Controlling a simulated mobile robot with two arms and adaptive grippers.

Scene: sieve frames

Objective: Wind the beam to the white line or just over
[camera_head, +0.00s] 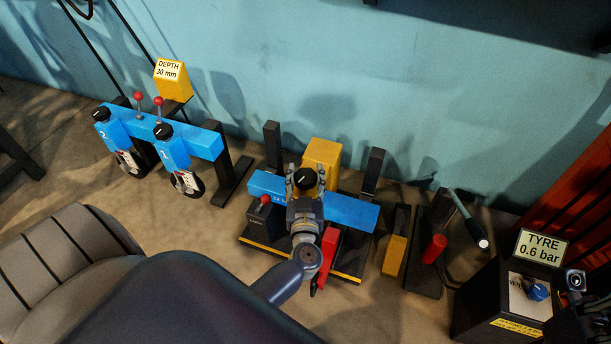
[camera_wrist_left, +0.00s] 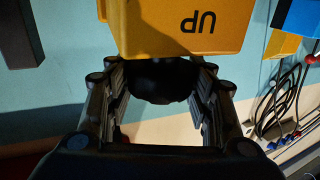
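The blue beam (camera_head: 346,213) lies across a dark frame in the middle of the head view. A black knob (camera_head: 306,179) stands at a yellow housing (camera_head: 323,156) behind the beam. My left gripper (camera_head: 305,181) has its fingers on either side of this knob. In the left wrist view the knob (camera_wrist_left: 162,82) sits between the fingers, below the yellow housing (camera_wrist_left: 185,25) marked UP. I cannot tell whether the fingers press on it. I cannot make out the white line. Dark parts at the lower right edge may be my right gripper (camera_head: 577,282); its fingers are unclear.
A blue rack with two dials (camera_head: 160,130) and a DEPTH 30 mm sign (camera_head: 172,70) stands at left. A TYRE 0.6 bar box (camera_head: 505,300) stands at right. A red part (camera_head: 328,252) and a small black box (camera_head: 262,222) flank my left wrist. The wall is close behind.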

